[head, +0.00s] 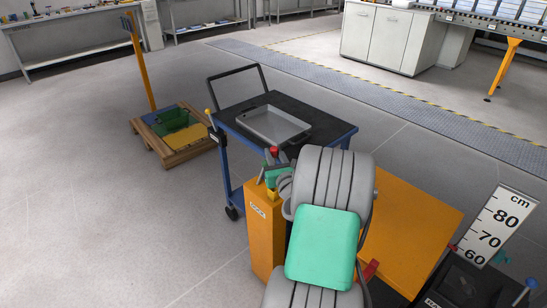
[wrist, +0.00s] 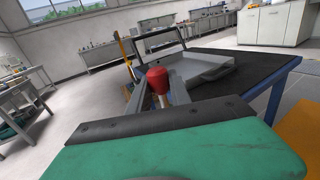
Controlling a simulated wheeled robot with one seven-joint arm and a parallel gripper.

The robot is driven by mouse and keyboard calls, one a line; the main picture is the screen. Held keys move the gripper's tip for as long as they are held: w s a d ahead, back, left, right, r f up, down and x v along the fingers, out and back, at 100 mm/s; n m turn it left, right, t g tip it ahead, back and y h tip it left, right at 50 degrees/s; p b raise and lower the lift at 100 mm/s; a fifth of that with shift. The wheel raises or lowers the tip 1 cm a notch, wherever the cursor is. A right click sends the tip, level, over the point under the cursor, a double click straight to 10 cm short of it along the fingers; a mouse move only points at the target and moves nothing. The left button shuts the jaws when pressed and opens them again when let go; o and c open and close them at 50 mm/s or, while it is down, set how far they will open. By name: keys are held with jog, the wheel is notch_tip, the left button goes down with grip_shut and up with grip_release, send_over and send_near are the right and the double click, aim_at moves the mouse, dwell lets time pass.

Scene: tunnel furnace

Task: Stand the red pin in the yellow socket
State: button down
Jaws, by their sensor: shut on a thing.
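The red pin shows in the wrist view as a rounded red head (wrist: 157,80) on a pale shaft, between the two grey fingers of my gripper (wrist: 158,95). My gripper is shut on it. In the head view the red head (head: 274,150) shows just above my gripper (head: 273,162), in front of the cart's near edge. The pin looks roughly upright. Its lower end is hidden. I cannot clearly make out the yellow socket. A small yellow piece (head: 271,192) shows by the top of the orange cabinet, partly behind my arm; I cannot tell what it is.
The orange cabinet (head: 262,235) stands below my gripper. Behind it is a blue cart (head: 335,130) with a dark top and a grey tray (head: 273,122). A wooden pallet (head: 165,150) stands at left. A centimetre scale (head: 497,228) stands at right. The left floor is clear.

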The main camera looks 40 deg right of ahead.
jog(key=shift+a+f+b, duration=0.1)
jog(key=shift+f+b, duration=2.9)
jog(key=shift+b, duration=0.1)
jog(key=shift+f+b, duration=1.25)
jog(key=shift+f, duration=0.75)
jog(key=c, duration=1.1)
grip_release()
jog(key=v, duration=0.7)
jog(key=shift+s+a, duration=0.2)
jog(key=shift+s, duration=0.15)
